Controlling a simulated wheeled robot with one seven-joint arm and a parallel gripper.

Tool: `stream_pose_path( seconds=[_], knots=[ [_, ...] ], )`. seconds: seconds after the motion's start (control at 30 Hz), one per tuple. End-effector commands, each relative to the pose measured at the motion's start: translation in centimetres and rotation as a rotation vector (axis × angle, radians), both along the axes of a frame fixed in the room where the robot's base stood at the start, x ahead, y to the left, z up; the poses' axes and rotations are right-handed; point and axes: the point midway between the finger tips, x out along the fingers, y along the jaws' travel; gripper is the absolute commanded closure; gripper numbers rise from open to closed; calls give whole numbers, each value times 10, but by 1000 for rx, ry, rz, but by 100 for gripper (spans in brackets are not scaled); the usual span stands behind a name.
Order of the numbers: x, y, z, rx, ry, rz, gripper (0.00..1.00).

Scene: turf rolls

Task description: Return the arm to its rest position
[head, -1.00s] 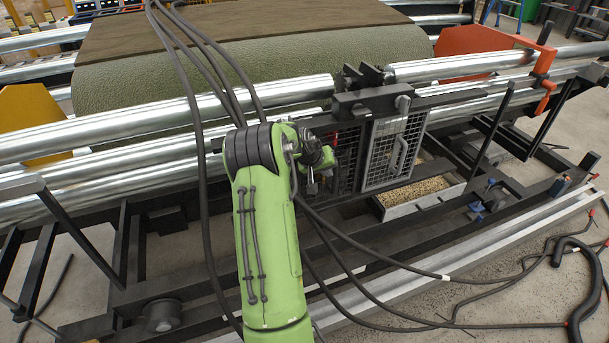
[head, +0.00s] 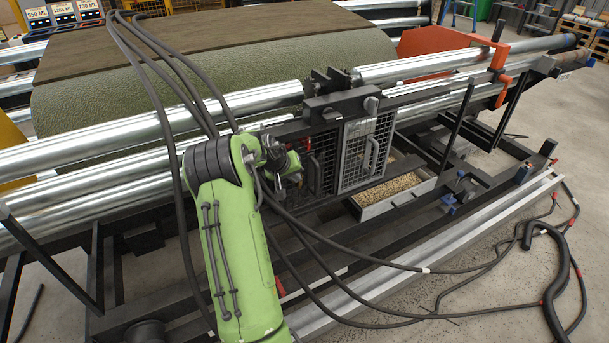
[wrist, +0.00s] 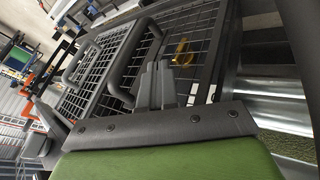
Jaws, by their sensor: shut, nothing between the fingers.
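My green arm (head: 232,255) rises from the bottom of the head view and bends at a dark elbow in front of the steel rollers. My gripper shows in the wrist view (wrist: 156,84), its two grey fingers together with nothing between them. Behind the fingers in that view is a mesh guard door (wrist: 95,72) with dark bar handles. The same mesh door stands right of my arm in the head view (head: 362,150). In the head view the fingers cannot be made out.
Long steel rollers (head: 100,140) cross the machine, with a wide turf roll (head: 250,80) behind. A tray of pellets (head: 395,190) sits low under the mesh door. Black hoses (head: 555,290) lie on the floor at right.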

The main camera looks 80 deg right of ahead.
Motion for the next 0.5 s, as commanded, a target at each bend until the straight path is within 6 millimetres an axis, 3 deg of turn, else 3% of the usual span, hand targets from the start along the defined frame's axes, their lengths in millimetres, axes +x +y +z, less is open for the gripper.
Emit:
stream_pose_path(
  seconds=[0.03, 0.2, 0.33, 0.5],
  knots=[
    [3, 8, 22, -8, -4, 0, 100],
    [13, 34, 57, -6, -4, 1, 100],
    [18, 46, 72, -3, -3, 2, 100],
    [19, 51, 76, -2, -2, 0, 100]
  ],
)
